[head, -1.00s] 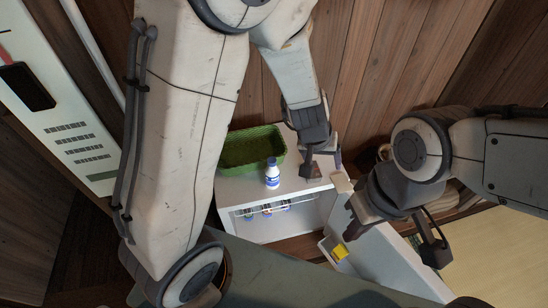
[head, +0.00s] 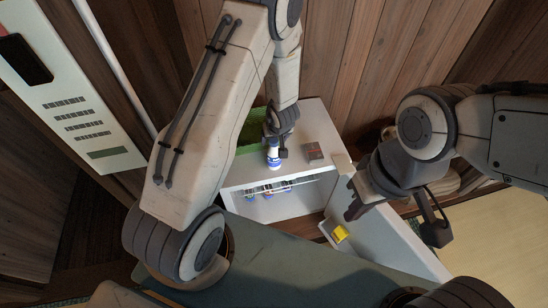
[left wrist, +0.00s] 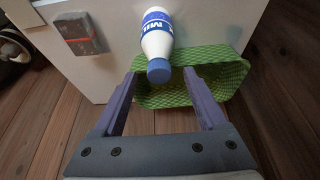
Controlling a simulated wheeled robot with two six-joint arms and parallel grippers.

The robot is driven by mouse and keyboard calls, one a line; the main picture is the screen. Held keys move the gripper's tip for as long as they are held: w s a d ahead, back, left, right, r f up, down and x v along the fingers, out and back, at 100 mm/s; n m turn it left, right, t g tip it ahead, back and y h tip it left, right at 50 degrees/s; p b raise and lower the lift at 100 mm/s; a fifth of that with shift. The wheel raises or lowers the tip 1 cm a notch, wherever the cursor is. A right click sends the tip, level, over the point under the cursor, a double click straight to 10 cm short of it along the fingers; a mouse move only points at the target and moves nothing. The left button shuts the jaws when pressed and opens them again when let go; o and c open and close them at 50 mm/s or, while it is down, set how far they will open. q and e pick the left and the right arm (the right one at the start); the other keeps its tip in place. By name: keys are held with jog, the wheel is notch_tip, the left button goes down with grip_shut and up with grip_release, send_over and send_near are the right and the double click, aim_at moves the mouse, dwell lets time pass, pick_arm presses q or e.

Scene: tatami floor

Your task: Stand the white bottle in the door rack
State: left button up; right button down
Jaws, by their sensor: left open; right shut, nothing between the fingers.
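The white bottle (head: 274,158) with blue cap and label stands upright on top of the small white fridge (head: 318,131). My left gripper (head: 277,148) is open just above it. In the left wrist view, the bottle (left wrist: 157,40) has its cap between or just beyond the fingertips of my left gripper (left wrist: 160,76), with no clear contact. The fridge door (head: 372,218) is open at the right; its rack (head: 328,234) holds a yellow item (head: 341,233). My right gripper (head: 354,210) is shut and empty near the door.
A green basket (head: 250,132) stands on the fridge top behind the bottle, partly hidden by my left arm. A grey box with a red mark (head: 314,151) lies to the right. Several bottles or cans (head: 268,190) are on the shelf inside. A wooden wall stands behind.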

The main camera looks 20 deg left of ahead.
aim_at(274, 141)
pick_arm(q)
jog(key=x, duration=0.3)
jog(key=shift+f+b, duration=0.2)
jog(key=shift+b, duration=0.15)
jog(key=shift+c, duration=0.3)
grip_shut()
dwell(0.8)
